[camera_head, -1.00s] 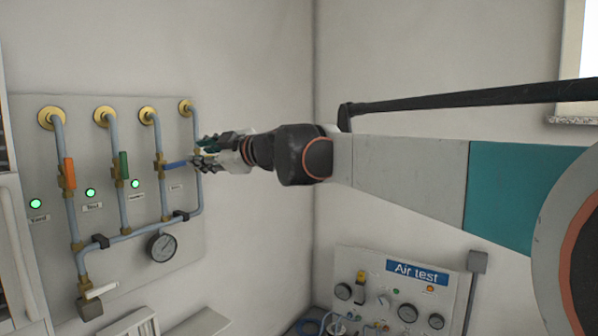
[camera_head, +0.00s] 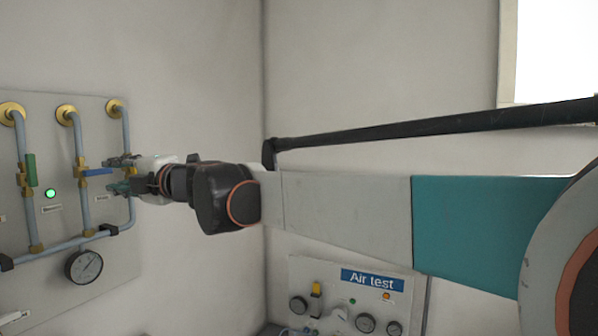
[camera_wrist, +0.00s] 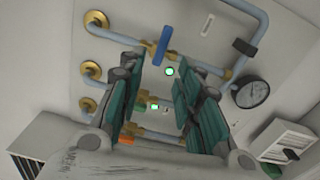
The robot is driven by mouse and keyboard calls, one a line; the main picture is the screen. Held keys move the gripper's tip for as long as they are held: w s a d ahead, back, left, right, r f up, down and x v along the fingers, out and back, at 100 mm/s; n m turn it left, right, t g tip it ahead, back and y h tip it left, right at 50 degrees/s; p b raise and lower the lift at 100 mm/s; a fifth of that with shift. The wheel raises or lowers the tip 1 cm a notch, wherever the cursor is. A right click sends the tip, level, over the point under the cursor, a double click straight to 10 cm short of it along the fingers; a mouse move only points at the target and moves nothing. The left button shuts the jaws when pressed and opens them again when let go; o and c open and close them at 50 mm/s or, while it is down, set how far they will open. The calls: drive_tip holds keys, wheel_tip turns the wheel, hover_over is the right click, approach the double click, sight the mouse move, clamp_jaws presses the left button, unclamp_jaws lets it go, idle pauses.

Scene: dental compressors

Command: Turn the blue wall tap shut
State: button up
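The blue wall tap (camera_head: 97,172) has a lever handle lying crosswise to its upright pipe. In the wrist view the blue handle (camera_wrist: 163,46) shows just beyond the fingertips, also across its pipe. My gripper (camera_head: 122,175) is at the right end of the handle, close to the panel. In the wrist view my gripper (camera_wrist: 160,75) has its two fingers spread apart with nothing between them. I cannot tell whether a finger touches the handle.
A green tap (camera_head: 30,170) stands left of the blue one, its handle along its pipe. A pressure gauge (camera_head: 84,266) is below. An orange handle (camera_wrist: 126,140) shows in the wrist view. An air test panel (camera_head: 350,300) is at lower right. The wall right of the taps is bare.

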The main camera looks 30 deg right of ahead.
sight(97, 172)
drive_tip(key=p+x, duration=0.1)
drive_tip(key=x, duration=0.8)
drive_tip(key=shift+s, duration=0.1)
